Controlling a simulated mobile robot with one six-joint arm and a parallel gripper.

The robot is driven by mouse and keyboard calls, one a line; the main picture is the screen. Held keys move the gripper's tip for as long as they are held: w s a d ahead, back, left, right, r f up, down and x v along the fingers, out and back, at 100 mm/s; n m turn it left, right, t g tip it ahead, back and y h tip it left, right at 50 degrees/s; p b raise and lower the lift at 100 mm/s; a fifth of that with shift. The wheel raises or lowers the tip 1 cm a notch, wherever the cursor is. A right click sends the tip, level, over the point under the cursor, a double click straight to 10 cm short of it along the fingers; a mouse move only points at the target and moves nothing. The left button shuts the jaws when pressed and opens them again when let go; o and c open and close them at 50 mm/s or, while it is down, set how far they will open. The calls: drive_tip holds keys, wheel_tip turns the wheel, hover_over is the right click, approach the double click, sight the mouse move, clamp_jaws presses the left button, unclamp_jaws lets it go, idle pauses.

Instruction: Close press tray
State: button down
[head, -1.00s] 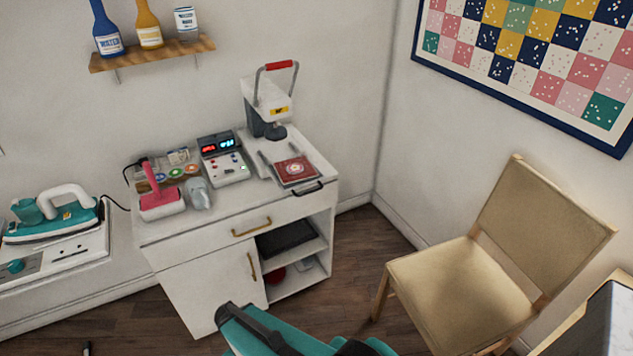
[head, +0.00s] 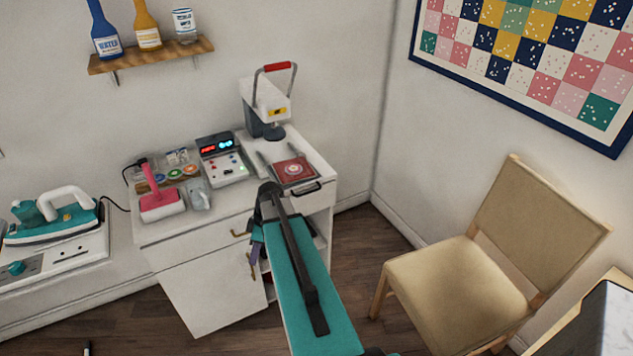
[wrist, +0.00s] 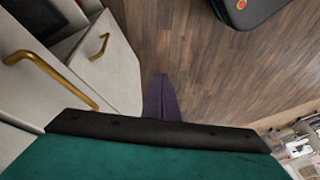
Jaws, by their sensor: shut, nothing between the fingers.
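The heat press (head: 266,105), white and grey with a red-gripped lever, stands at the back right of the white cabinet. Its tray (head: 312,178) sticks out toward the cabinet's front edge, with a black handle (head: 305,189) at its front end. A red square with a pale round design (head: 293,169) lies on the tray. My gripper (head: 252,266) hangs low in front of the cabinet, below and left of the tray handle, apart from it. In the wrist view its dark purple fingers (wrist: 161,98) are together and empty, pointing over the floor. The tray is not in the wrist view.
A control box (head: 222,160) with lit displays stands left of the press. A pink-handled tool (head: 158,200) and a small clear bag (head: 199,194) sit farther left. A chair (head: 450,280) stands to the right. Brass cabinet handles (wrist: 100,47) are near my gripper.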

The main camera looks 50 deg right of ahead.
drive_tip(key=d+r+n+t, duration=0.1)
drive_tip(key=d+r+n, duration=0.1)
drive_tip(key=d+r, duration=0.5)
drive_tip(key=d+r+n+t, duration=0.1)
drive_tip(key=d+r+t, duration=0.1)
drive_tip(key=d+r, duration=0.5)
drive_tip(key=s+d+r+n+t+h, duration=0.1)
drive_tip(key=d+r+n, duration=0.1)
drive_tip(key=d+r, duration=0.5)
drive_tip(key=shift+d+r+n+t+p, duration=0.3)
drive_tip(key=shift+r+p, duration=0.1)
drive_tip(key=shift+r, duration=0.3)
drive_tip(key=s+d+r, duration=0.1)
drive_tip(key=s+d, duration=0.1)
drive_tip(key=d, duration=0.1)
drive_tip(key=m+t, duration=0.1)
approach(318, 180)
drive_tip(key=shift+h, duration=0.4)
drive_tip(key=s+a+r, duration=0.2)
drive_tip(key=shift+s+a+r, duration=0.1)
drive_tip(key=shift+a+r, duration=0.15)
drive_tip(key=shift+a, duration=0.1)
drive_tip(key=shift+s, duration=0.1)
drive_tip(key=shift+w+f, duration=0.15)
drive_tip(key=shift+w, duration=0.05)
drive_tip(key=shift+p+x, duration=1.9)
drive_tip(key=shift+x, duration=2.95)
drive_tip(key=shift+w+a, duration=0.1)
